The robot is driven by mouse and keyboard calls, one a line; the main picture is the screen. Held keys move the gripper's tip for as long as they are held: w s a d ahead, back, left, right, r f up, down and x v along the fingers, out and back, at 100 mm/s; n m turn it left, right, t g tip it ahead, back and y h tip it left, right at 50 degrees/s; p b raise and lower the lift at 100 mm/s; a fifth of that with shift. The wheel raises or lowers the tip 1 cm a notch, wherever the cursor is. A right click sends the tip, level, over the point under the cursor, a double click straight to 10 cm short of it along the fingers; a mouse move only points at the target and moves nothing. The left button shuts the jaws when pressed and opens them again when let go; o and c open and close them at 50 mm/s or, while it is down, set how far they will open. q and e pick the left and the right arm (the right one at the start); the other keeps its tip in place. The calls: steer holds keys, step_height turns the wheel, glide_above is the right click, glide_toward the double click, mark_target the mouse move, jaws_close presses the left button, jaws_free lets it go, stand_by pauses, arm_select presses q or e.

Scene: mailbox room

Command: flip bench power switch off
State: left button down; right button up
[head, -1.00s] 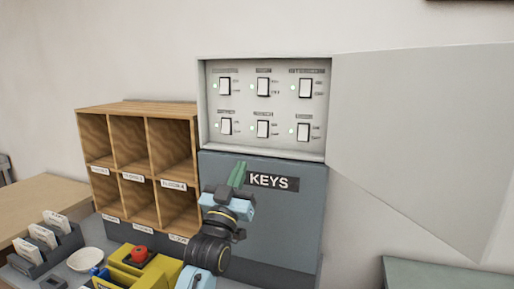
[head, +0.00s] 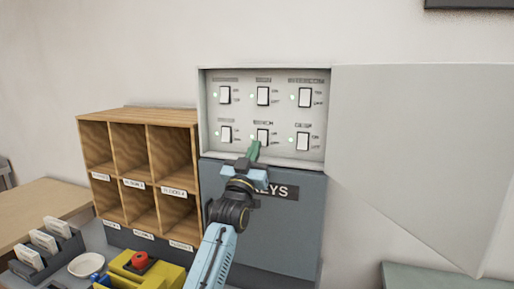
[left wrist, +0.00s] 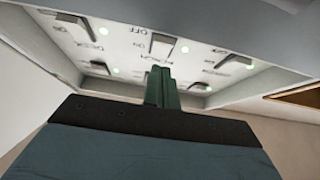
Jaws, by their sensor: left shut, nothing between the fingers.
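The bench power switch (head: 262,137) is the white rocker in the middle of the bottom row of the open wall panel. Its label reads BENCH and a green light is lit beside it. In the left wrist view the switch (left wrist: 162,44) appears upside down, just beyond the fingertips. My left gripper (head: 254,148) is shut and empty, its green fingers pointing up at the panel. They overlap the lower edge of the switch in the head view; I cannot tell whether they touch it. The fingers (left wrist: 162,88) also show in the left wrist view. My right gripper is not in view.
Other rocker switches sit close around, including DESK (head: 303,140). The panel door (head: 420,140) stands open to the right. A grey KEYS cabinet (head: 290,225) is below. Wooden pigeonholes (head: 150,112) stand left, with a yellow box (head: 125,278) and a white bowl (head: 86,265) nearby.

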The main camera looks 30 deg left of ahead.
arm_select(q)
steer(key=shift+w+a+f, duration=0.1)
steer(key=shift+w+a, duration=0.05)
steer(key=shift+w, duration=0.35)
steer(key=shift+w+a+f, duration=0.1)
steer(key=shift+w+a, duration=0.05)
steer(key=shift+w, duration=0.35)
steer(key=shift+w+f+t+b, duration=0.2)
steer(key=shift+w+t+b, duration=0.25)
steer(key=shift+b, duration=0.8)
steer(key=shift+s+f, duration=0.1)
steer(key=shift+s, duration=0.25)
steer(key=w+f+b+v, duration=0.1)
steer(key=v, duration=1.1)
steer(key=shift+f, duration=0.5)
steer(key=shift+s+a, duration=0.1)
